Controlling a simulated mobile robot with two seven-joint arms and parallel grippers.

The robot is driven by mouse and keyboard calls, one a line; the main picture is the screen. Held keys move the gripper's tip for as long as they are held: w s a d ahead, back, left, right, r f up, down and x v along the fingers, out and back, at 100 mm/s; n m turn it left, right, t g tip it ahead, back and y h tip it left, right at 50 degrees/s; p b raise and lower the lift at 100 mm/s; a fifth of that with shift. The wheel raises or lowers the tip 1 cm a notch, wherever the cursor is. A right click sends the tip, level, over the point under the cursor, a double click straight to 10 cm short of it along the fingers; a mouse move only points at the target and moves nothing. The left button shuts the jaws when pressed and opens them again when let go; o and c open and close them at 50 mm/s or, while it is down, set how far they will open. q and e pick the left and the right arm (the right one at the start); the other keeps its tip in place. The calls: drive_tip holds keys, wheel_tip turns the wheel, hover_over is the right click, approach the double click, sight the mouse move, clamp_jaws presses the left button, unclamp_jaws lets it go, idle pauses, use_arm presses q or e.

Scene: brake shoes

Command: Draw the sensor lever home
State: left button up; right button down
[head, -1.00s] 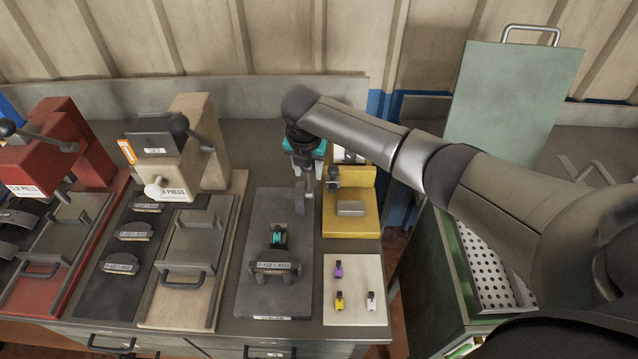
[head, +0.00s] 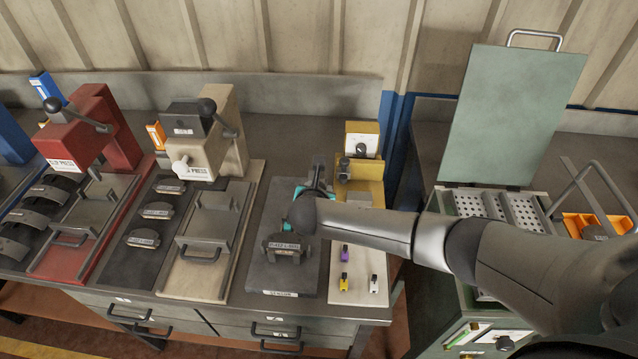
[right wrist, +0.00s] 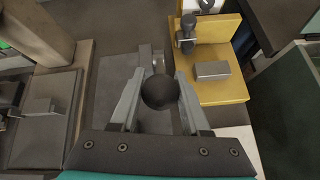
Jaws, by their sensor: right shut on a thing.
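The sensor lever's black ball knob (right wrist: 160,92) is between the two fingers of my right gripper (right wrist: 156,88) in the right wrist view, and the gripper is shut on it. In the head view my right gripper (head: 318,178) is over the back part of the dark grey sensor plate (head: 262,215). My arm and wrist hide most of the lever there. My left gripper is in neither view.
A yellow gauge stand (head: 368,172) is right of the plate, with a pale board (head: 357,262) holding small coloured pieces in front. A beige press (head: 215,140) and a red press (head: 95,140) stand left. A green cabinet (head: 440,275) is at the right.

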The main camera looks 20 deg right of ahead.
drive_tip(key=shift+s+f, duration=0.2)
drive_tip(key=shift+f, duration=0.1)
drive_tip(key=shift+c, duration=2.1)
unclamp_jaws()
drive_tip(key=shift+r, duration=0.1)
drive_tip(key=shift+a+r, duration=0.1)
drive_tip(key=p+v, duration=0.2)
drive_tip(key=v, duration=1.3)
drive_tip(key=shift+s, duration=0.15)
